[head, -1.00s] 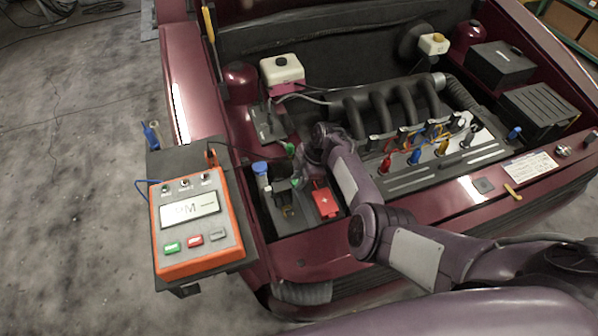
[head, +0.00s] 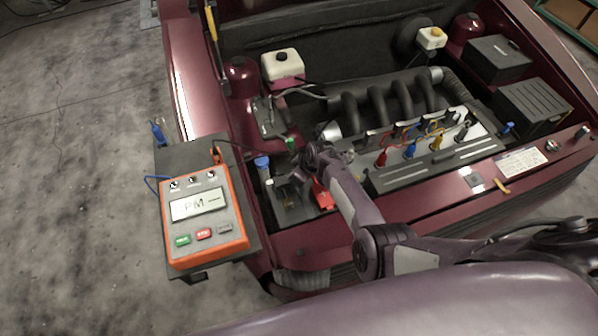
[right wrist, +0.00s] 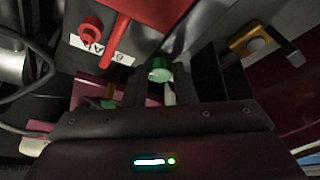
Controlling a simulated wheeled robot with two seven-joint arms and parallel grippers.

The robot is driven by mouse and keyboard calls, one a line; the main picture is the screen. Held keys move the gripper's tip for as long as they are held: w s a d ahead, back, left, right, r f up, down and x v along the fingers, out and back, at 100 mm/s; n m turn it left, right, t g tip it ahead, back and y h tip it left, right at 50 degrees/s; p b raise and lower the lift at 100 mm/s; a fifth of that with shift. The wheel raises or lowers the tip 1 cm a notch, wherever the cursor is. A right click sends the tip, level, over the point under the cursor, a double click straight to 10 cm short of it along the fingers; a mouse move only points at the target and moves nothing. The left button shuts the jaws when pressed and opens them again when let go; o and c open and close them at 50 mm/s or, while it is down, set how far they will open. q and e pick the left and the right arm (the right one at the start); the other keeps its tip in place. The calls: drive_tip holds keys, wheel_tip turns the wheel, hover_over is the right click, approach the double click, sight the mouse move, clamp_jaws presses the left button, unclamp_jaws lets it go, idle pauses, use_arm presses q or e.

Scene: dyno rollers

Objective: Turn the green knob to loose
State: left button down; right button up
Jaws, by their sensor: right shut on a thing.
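The green knob (right wrist: 159,69) shows in the right wrist view, low between the dark fingers of my right gripper (right wrist: 162,84). The gripper is shut on it. The knob's markings and its turn position cannot be read. In the head view my right wrist (head: 322,158) reaches over the battery area (head: 289,205) at the front left of the engine bay, and the fingers and the held knob are mostly hidden there. A separate green piece (head: 291,143) shows just behind the wrist. My left gripper is in neither view.
A red clamp or cover (head: 323,197) sits close beside my wrist. A blue-capped part (head: 262,163) stands left of it. An orange tester (head: 205,235) is on a side tray, with cables. The wrist view shows a red post (right wrist: 90,28) and a yellow part (right wrist: 249,41) nearby.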

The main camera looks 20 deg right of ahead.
drive_tip(key=shift+r+m+h, duration=0.1)
drive_tip(key=shift+m+h, duration=0.2)
drive_tip(key=shift+m, duration=0.3)
drive_tip(key=o, duration=1)
drive_tip(key=shift+s+a+p, duration=0.1)
drive_tip(key=shift+p, duration=0.25)
